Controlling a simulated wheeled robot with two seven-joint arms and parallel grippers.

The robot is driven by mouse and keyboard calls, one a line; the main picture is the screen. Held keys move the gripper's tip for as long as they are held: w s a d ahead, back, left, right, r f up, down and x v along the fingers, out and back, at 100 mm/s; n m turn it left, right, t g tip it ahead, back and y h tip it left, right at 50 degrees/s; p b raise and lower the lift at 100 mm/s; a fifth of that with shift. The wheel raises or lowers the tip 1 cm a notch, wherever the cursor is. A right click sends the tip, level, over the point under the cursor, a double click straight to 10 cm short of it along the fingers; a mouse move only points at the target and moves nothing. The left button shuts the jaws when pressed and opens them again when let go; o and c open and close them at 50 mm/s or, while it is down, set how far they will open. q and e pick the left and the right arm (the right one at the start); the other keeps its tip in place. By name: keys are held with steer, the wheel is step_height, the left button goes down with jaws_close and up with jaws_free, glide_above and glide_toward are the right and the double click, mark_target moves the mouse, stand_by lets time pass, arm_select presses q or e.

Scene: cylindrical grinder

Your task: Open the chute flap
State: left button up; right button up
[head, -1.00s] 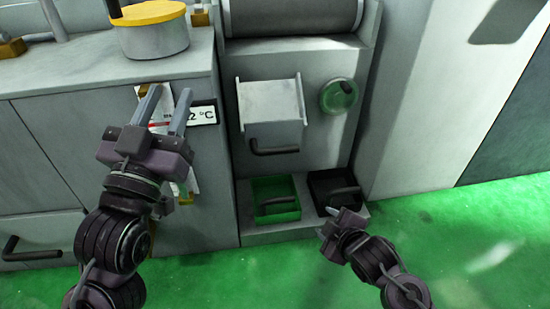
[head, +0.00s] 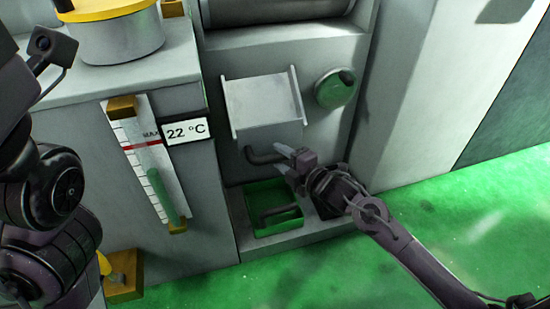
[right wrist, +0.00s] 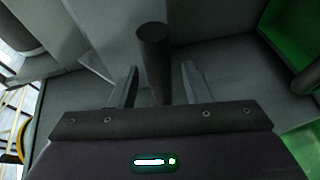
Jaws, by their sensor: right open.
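The chute flap (head: 262,105) is a light grey panel with raised side edges on the machine front, and it looks closed. Its dark bar handle (head: 262,156) sits at its lower edge. My right gripper (head: 282,159) is at the right end of this handle. In the right wrist view, the dark handle (right wrist: 154,58) stands between the two spread fingers of the right gripper (right wrist: 160,76), with gaps on both sides. My left arm fills the left edge of the head view; its gripper fingers are out of sight.
A green tray (head: 290,226) with a dark handle sits below the flap. A green round knob (head: 335,89) is to the flap's right. A 22 °C sign (head: 186,130) and a gauge (head: 150,165) are to the left. Green floor (head: 440,220) is open at right.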

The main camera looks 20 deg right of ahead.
steer(key=shift+b+x, duration=0.4)
steer(key=shift+x, duration=0.95)
jaws_close()
